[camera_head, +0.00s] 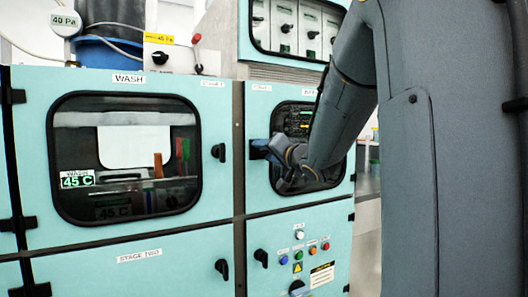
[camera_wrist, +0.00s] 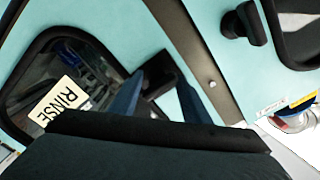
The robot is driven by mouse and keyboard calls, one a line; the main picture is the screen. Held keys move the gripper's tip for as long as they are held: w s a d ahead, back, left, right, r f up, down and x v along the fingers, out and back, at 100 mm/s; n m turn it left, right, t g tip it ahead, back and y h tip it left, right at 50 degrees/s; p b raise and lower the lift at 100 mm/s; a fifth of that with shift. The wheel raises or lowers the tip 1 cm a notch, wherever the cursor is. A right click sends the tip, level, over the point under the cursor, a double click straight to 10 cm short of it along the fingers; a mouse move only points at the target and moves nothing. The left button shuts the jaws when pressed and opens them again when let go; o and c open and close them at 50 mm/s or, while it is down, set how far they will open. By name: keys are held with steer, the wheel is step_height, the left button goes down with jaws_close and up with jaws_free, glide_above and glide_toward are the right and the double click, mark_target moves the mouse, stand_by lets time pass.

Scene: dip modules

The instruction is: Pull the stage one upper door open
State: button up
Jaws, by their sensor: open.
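The right-hand upper door (camera_head: 254,110) is pale teal with a black-framed window and looks shut. Its small top label is too blurred to read. My gripper (camera_head: 258,148) is at this door's left edge and hides its handle there. In the wrist view my gripper (camera_wrist: 158,88) is open, with blue fingers apart on either side of a black handle (camera_wrist: 160,68); whether they touch it I cannot tell. A RINSE label (camera_wrist: 60,102) shows at this door's window. The left upper door, the WASH door (camera_head: 222,110), is shut, with a black handle (camera_head: 218,152) at its right.
Below are the STAGE TWO door (camera_head: 130,275) and a control panel (camera_head: 300,270) with coloured buttons and black knobs. A control box with a red-knobbed lever (camera_head: 196,39) and a blue container (camera_head: 105,50) are on top at left. My arm covers the right side.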

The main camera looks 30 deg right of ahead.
steer(key=shift+w, duration=0.55)
jaws_close()
